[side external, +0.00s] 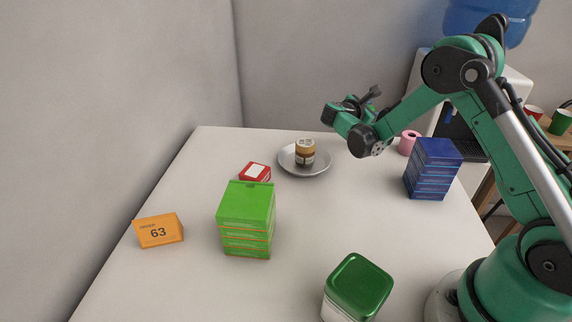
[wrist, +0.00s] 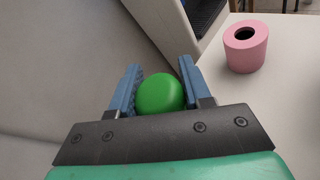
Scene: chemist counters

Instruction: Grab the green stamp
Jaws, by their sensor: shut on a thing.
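The green stamp (wrist: 159,94) shows in the wrist view as a rounded green top between the two blue fingers of my gripper (wrist: 160,88). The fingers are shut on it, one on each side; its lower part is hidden. In the side external view my gripper (side external: 346,107) is raised above the far part of the white table (side external: 310,220). A bit of green shows there between dark parts, too small to make out clearly.
A plate (side external: 290,163) with a brown jar (side external: 305,152) stands below my gripper. A pink roll (wrist: 246,46), blue boxes (side external: 433,168), green boxes (side external: 246,218), a red box (side external: 255,172), an orange box (side external: 158,231) and a green-lidded container (side external: 358,286) stand around. The table's middle is clear.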

